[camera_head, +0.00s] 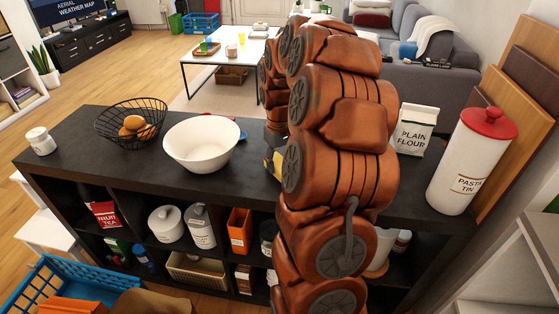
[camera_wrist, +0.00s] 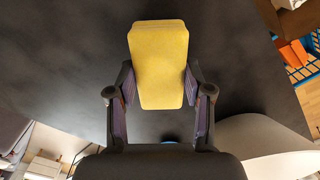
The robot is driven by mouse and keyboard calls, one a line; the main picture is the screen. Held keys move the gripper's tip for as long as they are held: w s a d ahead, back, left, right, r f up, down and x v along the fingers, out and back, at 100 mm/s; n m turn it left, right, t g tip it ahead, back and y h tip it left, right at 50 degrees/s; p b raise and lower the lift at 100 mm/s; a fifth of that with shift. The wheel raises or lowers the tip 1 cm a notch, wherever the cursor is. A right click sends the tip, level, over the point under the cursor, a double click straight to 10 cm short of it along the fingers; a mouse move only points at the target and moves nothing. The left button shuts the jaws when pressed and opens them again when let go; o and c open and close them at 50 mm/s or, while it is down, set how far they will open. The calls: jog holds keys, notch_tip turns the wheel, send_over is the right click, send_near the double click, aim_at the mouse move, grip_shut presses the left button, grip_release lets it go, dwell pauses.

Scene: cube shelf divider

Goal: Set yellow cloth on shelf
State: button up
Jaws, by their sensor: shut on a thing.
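The yellow cloth (camera_wrist: 158,65) looks like a flat, thick folded block in the wrist view. My gripper (camera_wrist: 160,78) is shut on it, one finger at each side, and its far end sticks out past the fingertips. The dark shelf (camera_head: 85,165) is a low black cube divider with a flat top and open compartments. Its top (camera_wrist: 60,65) lies behind the cloth in the wrist view; I cannot tell whether the cloth touches it. In the head view my orange arm hides most of the gripper and cloth.
On the shelf top stand a white bowl (camera_head: 201,143), a wire fruit basket (camera_head: 130,122), a small white jar (camera_head: 40,141), a flour packet (camera_head: 414,130) and a tall pasta tin (camera_head: 471,160). Compartments hold canisters and boxes. A blue crate (camera_head: 50,280) is at front left.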

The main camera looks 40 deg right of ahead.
aim_at(280, 163)
jog(key=shift+f, duration=0.4)
jog(key=o, duration=1.1)
jog(key=shift+o, duration=0.3)
jog(key=o, duration=0.5)
jog(key=shift+r, duration=0.1)
jog(key=shift+r+p, duration=1)
jog(key=shift+r, duration=2.9)
